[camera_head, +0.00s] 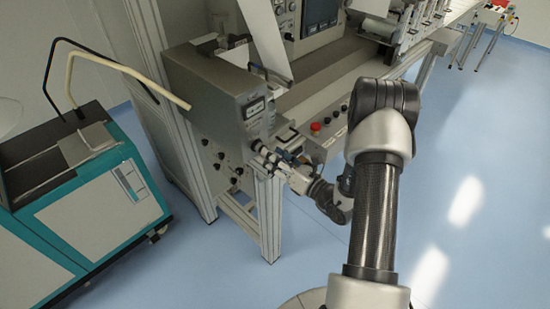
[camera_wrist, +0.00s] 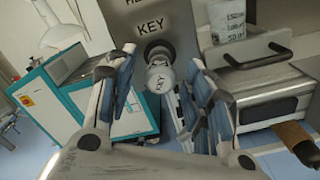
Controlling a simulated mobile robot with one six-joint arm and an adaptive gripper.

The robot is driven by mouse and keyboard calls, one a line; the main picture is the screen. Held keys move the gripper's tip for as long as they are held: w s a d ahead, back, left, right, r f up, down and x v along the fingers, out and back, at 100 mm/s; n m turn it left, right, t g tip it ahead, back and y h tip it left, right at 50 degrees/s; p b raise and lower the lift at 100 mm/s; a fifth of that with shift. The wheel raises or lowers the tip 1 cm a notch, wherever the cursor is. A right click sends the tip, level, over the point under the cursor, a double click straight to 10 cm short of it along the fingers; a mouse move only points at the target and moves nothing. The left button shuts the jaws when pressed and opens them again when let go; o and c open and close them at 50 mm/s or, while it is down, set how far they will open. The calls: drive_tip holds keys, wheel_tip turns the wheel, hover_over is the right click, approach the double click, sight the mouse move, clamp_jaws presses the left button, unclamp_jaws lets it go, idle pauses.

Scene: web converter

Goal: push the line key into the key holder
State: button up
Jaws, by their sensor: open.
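The key holder (camera_wrist: 157,48) is a round socket on a grey plate, just behind the key and below printed letters KEY. The key overlaps the holder's lower part; how deep it sits in it I cannot tell. My gripper (camera_wrist: 157,68) is open, one finger on each side of the key, with visible gaps to it. In the head view my gripper (camera_head: 265,157) is at the front of a grey machine box, and the key is too small to make out.
The grey box (camera_head: 215,95) stands on a metal frame, with a control panel (camera_head: 322,132) with a red button to its right. A teal and white cabinet (camera_head: 90,190) with bent handles stands at the left.

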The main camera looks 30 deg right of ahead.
drive_tip(key=v, duration=1.2)
idle(0.3)
